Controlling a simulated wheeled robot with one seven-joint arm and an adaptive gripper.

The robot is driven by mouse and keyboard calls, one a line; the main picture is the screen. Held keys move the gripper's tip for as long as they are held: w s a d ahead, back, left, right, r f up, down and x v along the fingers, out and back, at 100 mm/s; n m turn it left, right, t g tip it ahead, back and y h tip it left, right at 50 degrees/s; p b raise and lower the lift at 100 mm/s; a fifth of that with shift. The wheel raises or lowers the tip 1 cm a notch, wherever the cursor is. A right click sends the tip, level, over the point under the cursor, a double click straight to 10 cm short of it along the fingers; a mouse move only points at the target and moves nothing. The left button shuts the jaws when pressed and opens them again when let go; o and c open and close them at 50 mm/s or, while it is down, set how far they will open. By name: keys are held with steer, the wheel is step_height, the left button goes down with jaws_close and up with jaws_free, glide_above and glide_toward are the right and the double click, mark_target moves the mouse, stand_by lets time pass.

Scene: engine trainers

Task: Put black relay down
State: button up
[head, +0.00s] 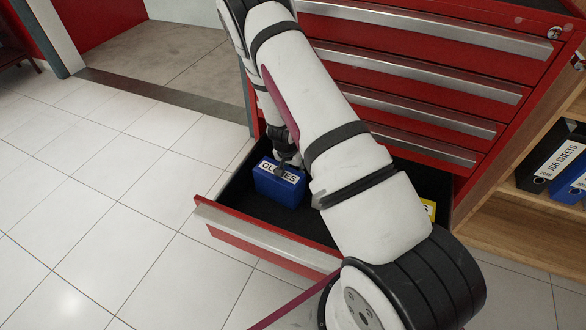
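No black relay can be made out for certain in the head view. My gripper (284,168) points down over the open bottom drawer (255,238) of the red cabinet, at the blue box labelled GLOVES. Its fingers are small and dark here, and I cannot tell whether they are apart or closed, or whether they hold anything. The drawer has a dark interior and a grey front handle edge. My arm hides its middle.
The blue GLOVES box (278,190) stands in the drawer's left part. A yellow labelled box (429,207) shows partly at the right. Closed red drawers (430,75) rise behind. A wooden shelf (520,225) with binders stands right. White floor tiles (110,220) are clear at left.

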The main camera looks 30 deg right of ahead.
steer(key=s+a+r+n+y+p, duration=0.15)
steer(key=a+r, duration=0.45)
steer(key=r, duration=0.6)
steer(key=s+a+r+n+y+p, duration=0.1)
steer(key=a+r+y+p, duration=0.3)
steer(key=r, duration=0.9)
steer(key=s+a+r+n+b, duration=0.1)
steer(key=s+a+r, duration=0.3)
steer(key=r, duration=0.2)
steer(key=s+a+r+n, duration=0.2)
steer(key=s+a+r, duration=0.25)
steer(key=r, duration=0.25)
steer(key=s+a+r+n, duration=0.25)
steer(key=s+r, duration=0.55)
steer(key=s, duration=0.5)
steer(key=s+d+r+n+h, duration=0.1)
steer(key=s, duration=0.6)
steer(key=s+d+r+n+g+h, duration=0.1)
steer(key=s+d+n+h, duration=0.1)
steer(key=s, duration=0.6)
steer(key=shift+d, duration=0.25)
steer(key=shift+r, duration=0.1)
